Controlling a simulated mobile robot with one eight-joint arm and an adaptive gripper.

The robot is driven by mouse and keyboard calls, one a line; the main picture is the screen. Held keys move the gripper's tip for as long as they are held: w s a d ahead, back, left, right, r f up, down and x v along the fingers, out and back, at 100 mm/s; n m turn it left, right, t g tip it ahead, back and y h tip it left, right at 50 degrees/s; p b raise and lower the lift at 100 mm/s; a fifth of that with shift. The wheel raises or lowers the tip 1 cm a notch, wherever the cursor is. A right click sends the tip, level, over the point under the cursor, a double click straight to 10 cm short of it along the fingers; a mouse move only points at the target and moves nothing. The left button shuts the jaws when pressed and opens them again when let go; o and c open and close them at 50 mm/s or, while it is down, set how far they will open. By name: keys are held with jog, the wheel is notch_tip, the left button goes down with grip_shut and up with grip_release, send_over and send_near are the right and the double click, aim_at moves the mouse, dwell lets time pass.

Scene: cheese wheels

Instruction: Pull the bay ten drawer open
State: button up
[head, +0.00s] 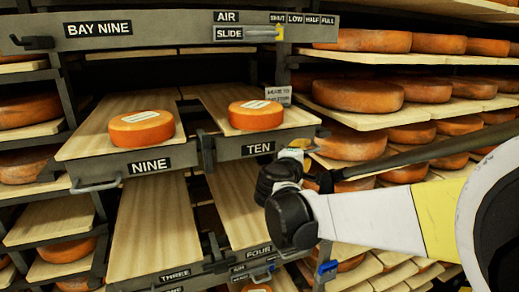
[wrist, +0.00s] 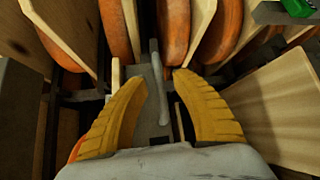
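The bay ten drawer (head: 290,137) is a wooden board with a grey front plate labelled TEN. An orange cheese wheel (head: 255,117) with a white label sits on it. In the head view my gripper (head: 297,149) is at the right end of that plate; my wrist and arm hide much of it and the drawer's handle. In the wrist view my two yellow fingers (wrist: 158,85) are spread apart. A grey bar, seemingly a handle (wrist: 155,100), shows in the gap between them. I cannot tell whether they touch it.
The nine drawer (head: 72,151), with its own cheese wheel (head: 141,129) and handle, is at the left. A BAY NINE beam (head: 170,32) with an air slide crosses above. Racks of cheese wheels (head: 358,96) stand close at the right. Lower drawers (head: 155,225) lie below.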

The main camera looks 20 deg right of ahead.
jog(key=shift+w+d, duration=0.4)
grip_shut()
